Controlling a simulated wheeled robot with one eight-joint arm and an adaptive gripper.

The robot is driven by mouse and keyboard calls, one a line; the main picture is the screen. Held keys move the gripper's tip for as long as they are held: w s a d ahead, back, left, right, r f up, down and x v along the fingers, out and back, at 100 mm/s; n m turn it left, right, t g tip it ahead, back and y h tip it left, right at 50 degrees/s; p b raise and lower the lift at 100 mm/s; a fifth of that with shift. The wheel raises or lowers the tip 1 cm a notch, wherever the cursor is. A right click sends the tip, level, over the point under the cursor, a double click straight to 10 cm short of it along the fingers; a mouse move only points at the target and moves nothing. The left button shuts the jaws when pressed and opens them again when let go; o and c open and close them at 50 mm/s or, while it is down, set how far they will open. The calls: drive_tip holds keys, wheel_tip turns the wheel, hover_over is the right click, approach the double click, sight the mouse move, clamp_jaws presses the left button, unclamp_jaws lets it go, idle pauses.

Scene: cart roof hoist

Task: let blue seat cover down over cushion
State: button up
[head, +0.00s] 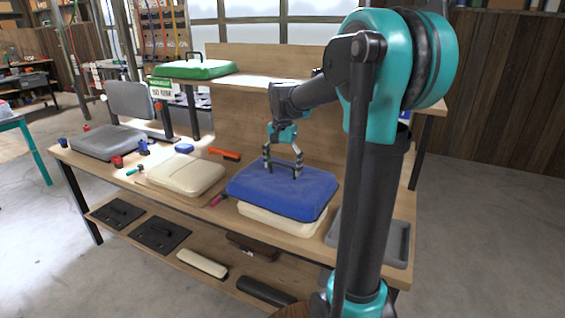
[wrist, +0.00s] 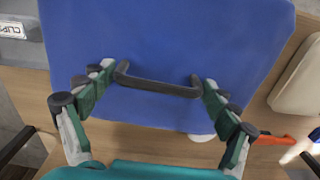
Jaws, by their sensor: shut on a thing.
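The blue seat cover (head: 284,188) is above a cream cushion (head: 281,220) on the workbench, and the cushion's lower edge shows beneath it. Whether the cover touches the cushion cannot be told. My gripper (head: 283,172) is shut on the dark handle on top of the cover. In the wrist view the blue seat cover (wrist: 165,55) fills most of the picture, with my gripper's fingers (wrist: 158,82) at both ends of the black handle (wrist: 158,85). A small pale bit of something shows below the cover's edge there. The cover looks about level.
A second cream cushion (head: 187,175) lies to the left on the bench (head: 140,190). A grey tray (head: 398,242) is to the right. A green cover (head: 194,69) sits on the upper shelf. An orange-handled tool (head: 225,154) and a pink item (head: 217,200) lie nearby.

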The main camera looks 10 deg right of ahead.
drive_tip(key=shift+f, duration=4.35)
drive_tip(key=shift+f, duration=0.4)
drive_tip(key=shift+c, duration=0.5)
drive_tip(key=o, duration=1.2)
wheel_tip(320, 180, up, 12)
drive_tip(key=shift+s, duration=0.1)
